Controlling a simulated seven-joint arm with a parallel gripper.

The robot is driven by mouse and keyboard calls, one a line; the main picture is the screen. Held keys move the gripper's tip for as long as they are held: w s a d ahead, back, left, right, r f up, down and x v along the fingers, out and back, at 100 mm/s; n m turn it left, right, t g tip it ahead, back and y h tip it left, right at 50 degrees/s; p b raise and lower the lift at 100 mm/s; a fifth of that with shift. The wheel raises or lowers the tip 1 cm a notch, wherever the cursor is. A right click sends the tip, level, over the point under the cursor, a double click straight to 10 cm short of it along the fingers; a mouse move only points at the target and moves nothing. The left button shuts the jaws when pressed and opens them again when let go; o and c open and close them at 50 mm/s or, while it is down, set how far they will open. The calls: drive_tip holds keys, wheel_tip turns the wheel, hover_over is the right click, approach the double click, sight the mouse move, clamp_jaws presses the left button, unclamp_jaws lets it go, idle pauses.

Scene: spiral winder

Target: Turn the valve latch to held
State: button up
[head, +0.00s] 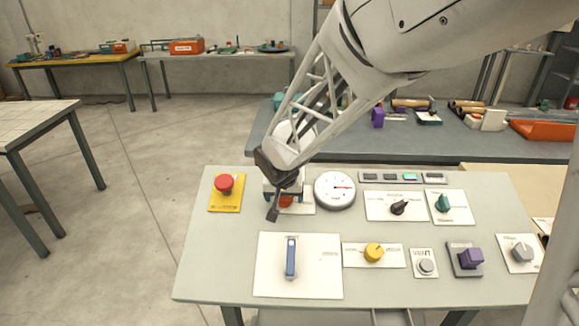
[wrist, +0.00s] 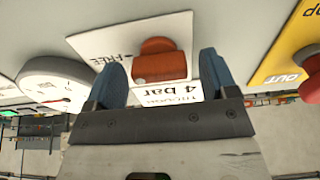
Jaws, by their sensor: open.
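The valve latch appears to be the orange knob (wrist: 160,66) on a white plate (wrist: 100,40) with the words "FREE" and "4 bar" in the wrist view. In the head view the orange knob (head: 286,201) is mostly hidden behind my gripper. My gripper (wrist: 163,78) is open, with one blue finger on each side of the knob. Gaps show between the knob and both fingers, so I see no grip on it. Which marking the knob points to, I cannot tell.
A white dial gauge (head: 335,190) stands close right of the latch, and a red button (head: 224,183) on a yellow plate is to its left. A blue lever (head: 291,257), a yellow knob (head: 374,252) and other controls share the grey panel table (head: 210,270).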

drive_tip(key=c, duration=0.9)
